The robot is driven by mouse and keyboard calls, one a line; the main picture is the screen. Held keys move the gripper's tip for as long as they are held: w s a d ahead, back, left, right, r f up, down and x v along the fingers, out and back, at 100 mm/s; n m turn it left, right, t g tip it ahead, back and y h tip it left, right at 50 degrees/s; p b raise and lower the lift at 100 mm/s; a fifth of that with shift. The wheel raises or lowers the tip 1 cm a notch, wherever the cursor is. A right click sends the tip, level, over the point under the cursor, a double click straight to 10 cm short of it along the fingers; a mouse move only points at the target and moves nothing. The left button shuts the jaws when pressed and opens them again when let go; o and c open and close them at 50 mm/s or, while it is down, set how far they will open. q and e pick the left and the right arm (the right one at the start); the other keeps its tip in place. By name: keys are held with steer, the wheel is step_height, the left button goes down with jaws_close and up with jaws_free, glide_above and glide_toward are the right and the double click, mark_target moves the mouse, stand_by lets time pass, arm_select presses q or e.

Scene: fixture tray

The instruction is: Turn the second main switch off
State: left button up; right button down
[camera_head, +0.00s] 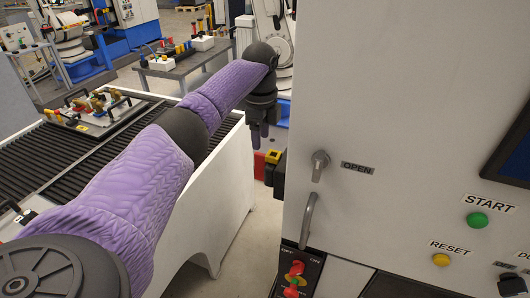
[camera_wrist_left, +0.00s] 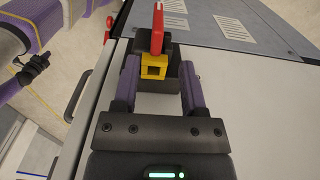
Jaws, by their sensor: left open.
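A switch with a red lever (camera_head: 259,165) and a yellow block (camera_head: 273,156) on a black body (camera_head: 279,178) sticks out from the left side of the white cabinet. In the left wrist view the red lever (camera_wrist_left: 157,28) and yellow block (camera_wrist_left: 154,66) lie between and just beyond my left fingertips. My left gripper (camera_head: 261,138) is open, close to the switch; touching cannot be told. A red OFF/ON rotary switch (camera_head: 295,272) sits low on the cabinet front. What looks like my right gripper (camera_wrist_left: 32,68) is small at the wrist view's upper left; its jaws are unclear.
A conveyor (camera_head: 60,150) carrying a fixture tray (camera_head: 98,112) stands left. Floor shows between conveyor and cabinet.

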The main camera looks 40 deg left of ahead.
mark_target(260, 154)
arm_select(q)
steer(key=f, duration=0.7)
steer(key=shift+s+d+f, duration=0.1)
steer(key=shift+s+f, duration=0.1)
steer(key=shift+f, duration=0.1)
steer(key=shift+c, duration=0.3)
jaws_close()
